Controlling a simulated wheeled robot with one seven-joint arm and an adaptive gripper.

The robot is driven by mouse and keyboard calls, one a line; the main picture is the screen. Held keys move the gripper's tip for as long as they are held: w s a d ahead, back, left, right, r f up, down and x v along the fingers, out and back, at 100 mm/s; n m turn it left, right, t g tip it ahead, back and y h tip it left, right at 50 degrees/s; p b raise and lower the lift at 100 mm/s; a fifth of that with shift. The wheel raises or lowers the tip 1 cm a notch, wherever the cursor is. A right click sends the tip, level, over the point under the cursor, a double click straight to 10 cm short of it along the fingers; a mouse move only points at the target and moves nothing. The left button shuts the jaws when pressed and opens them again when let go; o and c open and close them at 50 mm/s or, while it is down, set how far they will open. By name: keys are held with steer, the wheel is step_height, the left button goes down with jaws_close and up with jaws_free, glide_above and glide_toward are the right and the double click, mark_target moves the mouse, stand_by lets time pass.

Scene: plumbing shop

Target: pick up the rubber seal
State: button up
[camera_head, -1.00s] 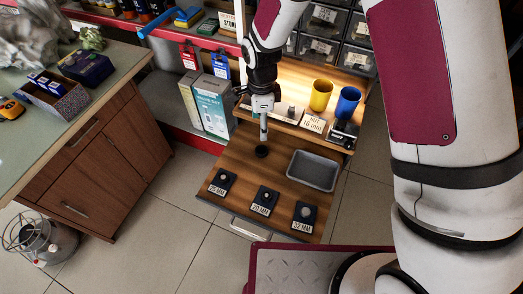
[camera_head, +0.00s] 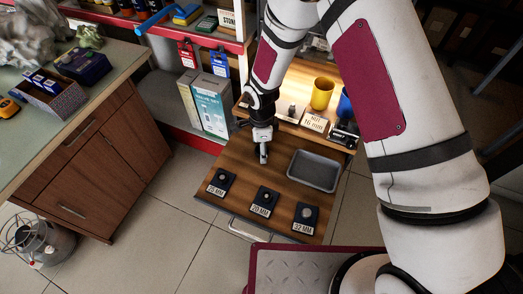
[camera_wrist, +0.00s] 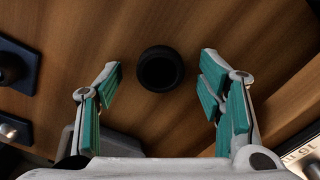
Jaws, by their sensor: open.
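The rubber seal (camera_wrist: 160,68), a black ring, lies flat on the wooden drawer board (camera_head: 225,160). In the wrist view it sits in the gap between my two fingers, toward their tips, with bare wood on both sides. My gripper (camera_wrist: 162,80) is open, its teal pads well apart and not touching the seal. In the head view my gripper (camera_head: 263,157) points down just over the board and hides the seal.
A grey tray (camera_head: 291,173) stands to the right of my gripper. Size-labelled black holders (camera_head: 221,183) line the front of the board. Behind are a raised shelf with a "NUT 16 mm" card (camera_head: 314,121), a yellow cup (camera_head: 321,94) and a blue cup (camera_head: 346,105).

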steer(key=c, duration=0.9)
steer(key=shift+r, duration=0.1)
